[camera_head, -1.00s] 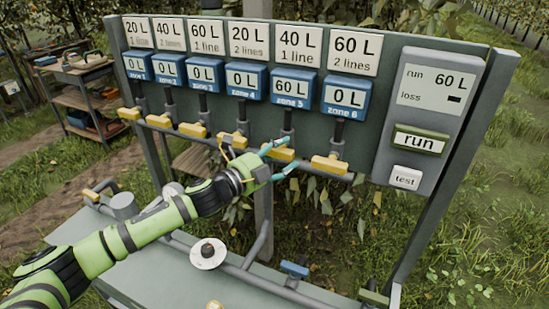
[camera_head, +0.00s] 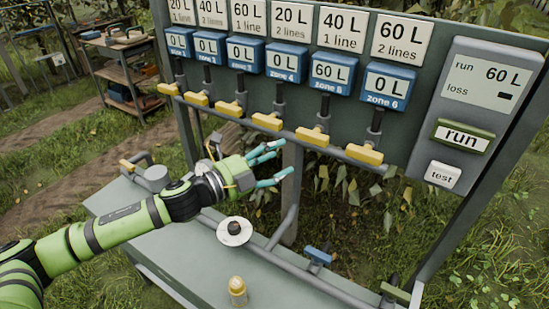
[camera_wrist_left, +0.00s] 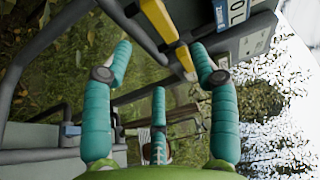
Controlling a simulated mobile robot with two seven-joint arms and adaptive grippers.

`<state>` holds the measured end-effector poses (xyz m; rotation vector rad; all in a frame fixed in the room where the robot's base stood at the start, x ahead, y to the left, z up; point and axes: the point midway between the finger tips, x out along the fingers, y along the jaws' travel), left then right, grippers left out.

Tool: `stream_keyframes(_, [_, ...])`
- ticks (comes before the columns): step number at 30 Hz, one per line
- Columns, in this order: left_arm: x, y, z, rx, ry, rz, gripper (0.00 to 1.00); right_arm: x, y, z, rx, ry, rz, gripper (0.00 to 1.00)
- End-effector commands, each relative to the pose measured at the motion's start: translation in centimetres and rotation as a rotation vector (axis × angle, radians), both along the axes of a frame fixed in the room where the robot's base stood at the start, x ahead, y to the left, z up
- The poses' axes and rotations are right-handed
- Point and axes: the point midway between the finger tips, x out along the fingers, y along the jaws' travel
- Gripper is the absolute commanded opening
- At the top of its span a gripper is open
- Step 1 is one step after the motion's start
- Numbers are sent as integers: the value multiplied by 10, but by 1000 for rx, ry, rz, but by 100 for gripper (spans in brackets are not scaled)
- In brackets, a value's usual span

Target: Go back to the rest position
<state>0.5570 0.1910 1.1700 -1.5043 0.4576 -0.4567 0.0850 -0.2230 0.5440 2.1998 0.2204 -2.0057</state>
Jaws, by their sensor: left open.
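My left gripper (camera_head: 275,163) is open and empty. It sits in front of the valve panel (camera_head: 410,120), below the row of yellow valve handles and apart from them, above the grey-green bench. In the left wrist view its teal fingers (camera_wrist_left: 160,65) are spread with nothing between them. The zone 5 valve handle (camera_head: 313,136) is to the upper right of the gripper in the head view. The zone 5 meter (camera_head: 332,71) reads 60 L; the other zone meters read 0 L. My right gripper is not in view.
The bench (camera_head: 200,262) carries pipes, a white disc with a dark knob (camera_head: 235,231), a yellow-capped object (camera_head: 237,290) and a blue valve handle (camera_head: 318,255). The run button (camera_head: 462,135) and test button (camera_head: 442,174) are at right. A wooden cart (camera_head: 120,70) stands back left.

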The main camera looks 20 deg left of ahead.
Motion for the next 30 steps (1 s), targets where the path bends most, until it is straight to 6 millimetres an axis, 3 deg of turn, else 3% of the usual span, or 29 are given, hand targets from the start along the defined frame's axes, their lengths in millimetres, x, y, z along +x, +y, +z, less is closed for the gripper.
stream_keyframes(11, [0,-1,-1,-5,5,2,60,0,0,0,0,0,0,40])
stream_keyframes(14, [-3,-7,-13,-59,54,35,60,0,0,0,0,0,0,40])
stream_keyframes(17, [-11,-16,-39,-187,180,131,60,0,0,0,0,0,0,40])
stream_keyframes(20, [-32,-19,-82,-369,387,298,60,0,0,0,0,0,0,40])
stream_keyframes(24, [-87,-10,-150,-612,726,595,60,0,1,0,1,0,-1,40])
stream_keyframes(27, [-133,-3,-187,-727,923,782,60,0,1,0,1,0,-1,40])
stream_keyframes(30, [-173,1,-212,-795,1067,926,60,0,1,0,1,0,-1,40])
